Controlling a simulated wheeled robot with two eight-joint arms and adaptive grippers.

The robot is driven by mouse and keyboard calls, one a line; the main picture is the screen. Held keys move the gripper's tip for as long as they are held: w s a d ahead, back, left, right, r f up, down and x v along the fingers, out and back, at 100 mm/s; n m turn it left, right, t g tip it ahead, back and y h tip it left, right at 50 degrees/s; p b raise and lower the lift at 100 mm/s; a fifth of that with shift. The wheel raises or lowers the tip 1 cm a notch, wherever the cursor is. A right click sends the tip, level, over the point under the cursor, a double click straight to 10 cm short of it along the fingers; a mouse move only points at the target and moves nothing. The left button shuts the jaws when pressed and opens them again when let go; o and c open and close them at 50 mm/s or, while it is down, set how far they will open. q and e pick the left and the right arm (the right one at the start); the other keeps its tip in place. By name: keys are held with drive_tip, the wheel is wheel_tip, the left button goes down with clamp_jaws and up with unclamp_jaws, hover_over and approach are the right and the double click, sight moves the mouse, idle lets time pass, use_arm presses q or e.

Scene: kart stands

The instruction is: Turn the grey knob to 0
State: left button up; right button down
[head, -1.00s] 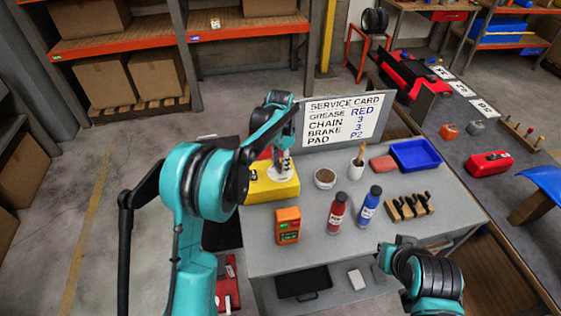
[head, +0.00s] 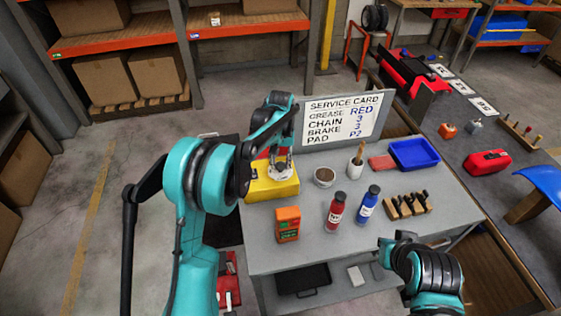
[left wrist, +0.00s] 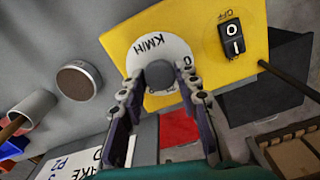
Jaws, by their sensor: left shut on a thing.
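The yellow box (head: 262,192) stands at the left end of the grey bench and carries a white dial. In the left wrist view, the dial (left wrist: 151,50) shows "KM/H" and a partly covered "0" at its right edge. The round grey knob (left wrist: 160,75) sits at the middle of the dial. My left gripper (left wrist: 161,88) is shut on the knob, one finger on each side. In the head view, my left gripper (head: 281,165) is over the dial and hides most of it. A pointer mark on the knob cannot be made out.
A black O/I switch (left wrist: 232,40) is beside the dial on the yellow box. A service card (head: 342,118) stands behind.

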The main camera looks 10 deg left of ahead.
sight(280, 165)
use_arm(q)
drive_tip(key=shift+n, duration=1.1)
drive_tip(key=o, duration=1.2)
drive_tip(key=shift+c, duration=0.2)
wheel_tip(280, 165, up, 12)
